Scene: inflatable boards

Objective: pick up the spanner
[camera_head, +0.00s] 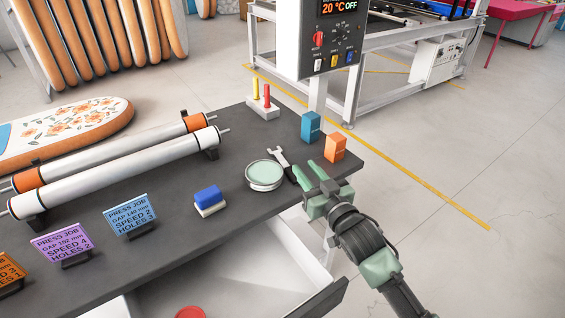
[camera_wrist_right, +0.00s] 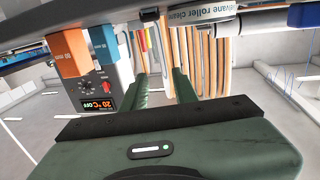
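The spanner (camera_head: 281,160) lies on the dark tabletop in the head view, between the round tin and the orange box. Its grey open-jaw head points away to the upper left, and its darker handle runs toward my right gripper. My right gripper (camera_head: 304,167) is at the handle end; its green fingers are apart and partly cover that area. In the right wrist view the fingers (camera_wrist_right: 161,88) also stand apart with nothing clearly between them. I cannot tell the exact height of the fingers over the table. My left gripper is not in view.
A round tin with a pale green lid (camera_head: 265,174) stands left of the spanner. A blue box (camera_head: 311,127) and an orange box (camera_head: 335,148) stand behind the gripper. A blue-and-white block (camera_head: 208,200) lies further left. An open white drawer (camera_head: 250,270) juts out below the table.

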